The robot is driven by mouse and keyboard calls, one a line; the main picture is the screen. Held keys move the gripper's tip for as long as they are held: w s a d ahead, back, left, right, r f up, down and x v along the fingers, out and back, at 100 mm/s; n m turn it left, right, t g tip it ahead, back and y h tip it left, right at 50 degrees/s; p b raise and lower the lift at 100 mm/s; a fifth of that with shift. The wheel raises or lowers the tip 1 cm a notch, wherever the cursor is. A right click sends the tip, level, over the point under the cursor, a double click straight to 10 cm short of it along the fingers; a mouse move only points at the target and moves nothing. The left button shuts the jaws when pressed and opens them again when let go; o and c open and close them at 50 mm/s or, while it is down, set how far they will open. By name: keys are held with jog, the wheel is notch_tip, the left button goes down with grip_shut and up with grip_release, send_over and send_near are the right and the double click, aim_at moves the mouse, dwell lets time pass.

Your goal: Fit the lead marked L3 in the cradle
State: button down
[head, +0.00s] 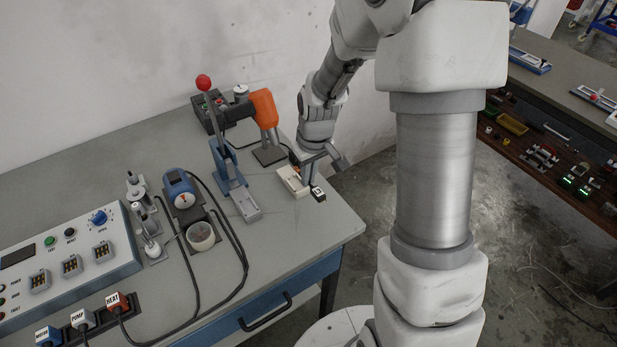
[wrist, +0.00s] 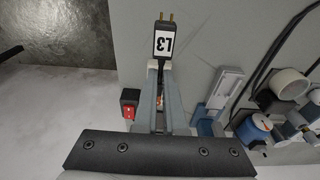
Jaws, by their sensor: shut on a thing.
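The lead marked L3 (wrist: 165,42) has a black plug body with a white label and two brass pins, pointing away from my gripper (wrist: 160,72). My gripper is shut on it. In the head view, the plug (head: 318,194) shows at the tip of my gripper (head: 312,180), near the right end of the grey bench. A cream block (head: 290,182) lies just left of the plug, partly covered by my gripper. I cannot tell whether this block is the cradle, nor whether the plug touches anything.
A blue lever press (head: 228,165) with a red knob stands left of my gripper. An orange tool (head: 265,107) on a stand is behind. A white cup (head: 201,236), cables and a control panel (head: 70,265) fill the left. A red switch (wrist: 131,113) shows beside my gripper.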

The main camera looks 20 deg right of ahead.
aim_at(299, 171)
notch_tip(299, 171, down, 5)
jog(key=b, duration=0.3)
jog(key=shift+r, duration=0.2)
jog(key=w, duration=0.1)
jog(key=w+a, duration=0.1)
jog(key=w, duration=0.2)
jog(key=shift+w+a+r+p, duration=0.15)
jog(key=shift+a+r+p, duration=0.05)
jog(key=shift+r+p, duration=0.1)
jog(key=shift+w+a, duration=0.3)
jog(key=shift+w, duration=0.55)
jog(key=shift+w+a, duration=0.25)
jog(key=shift+w, duration=0.65)
jog(key=shift+w+a, duration=0.3)
jog(key=shift+w, duration=0.55)
jog(key=shift+f+b, duration=0.4)
jog(key=shift+f, duration=0.2)
jog(key=c, duration=0.9)
grip_release()
